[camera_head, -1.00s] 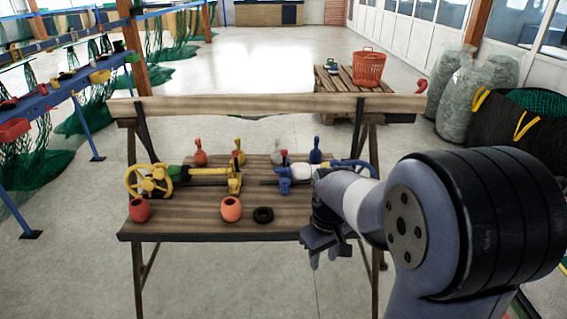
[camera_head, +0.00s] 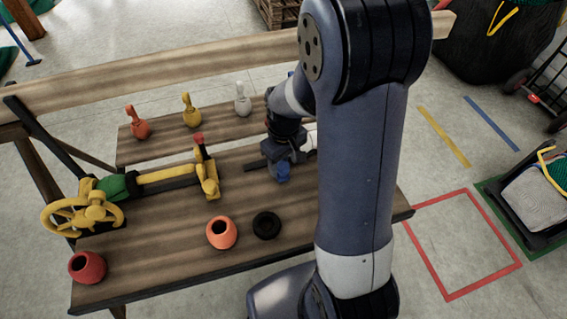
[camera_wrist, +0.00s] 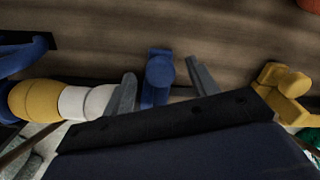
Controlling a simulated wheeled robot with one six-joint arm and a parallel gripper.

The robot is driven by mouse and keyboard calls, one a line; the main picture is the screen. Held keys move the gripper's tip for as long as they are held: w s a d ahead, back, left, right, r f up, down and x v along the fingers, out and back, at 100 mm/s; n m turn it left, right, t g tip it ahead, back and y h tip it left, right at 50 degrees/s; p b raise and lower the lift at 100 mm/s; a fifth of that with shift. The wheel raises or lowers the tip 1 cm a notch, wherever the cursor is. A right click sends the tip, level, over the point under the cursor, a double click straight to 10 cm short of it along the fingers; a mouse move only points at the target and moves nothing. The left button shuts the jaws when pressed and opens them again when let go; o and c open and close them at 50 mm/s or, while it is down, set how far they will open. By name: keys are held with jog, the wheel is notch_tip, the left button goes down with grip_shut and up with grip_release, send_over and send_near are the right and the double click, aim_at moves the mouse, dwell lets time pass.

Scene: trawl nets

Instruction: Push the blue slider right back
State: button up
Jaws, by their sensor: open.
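The blue slider (camera_head: 283,174) shows beside my gripper on the bench in the head view, with a short dark rail (camera_head: 254,166) running out to its left. In the wrist view the blue slider (camera_wrist: 158,76) stands between my two spread fingers, with a gap at its right. My gripper (camera_wrist: 160,80) is open; whether either finger touches the slider I cannot tell. In the head view my gripper (camera_head: 284,158) is low over the bench and largely hidden by its own wrist. The blue handwheel end is hidden behind my arm there.
A yellow slide (camera_head: 168,174) with a handwheel (camera_head: 84,213) lies to the left. Red, yellow and white pins (camera_head: 243,99) stand behind. A yellow-and-white cylinder (camera_wrist: 60,101) is left in the wrist view.

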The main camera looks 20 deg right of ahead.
jog(key=shift+w+f, duration=0.35)
jog(key=shift+f, duration=0.55)
jog(key=shift+a, duration=0.1)
grip_shut()
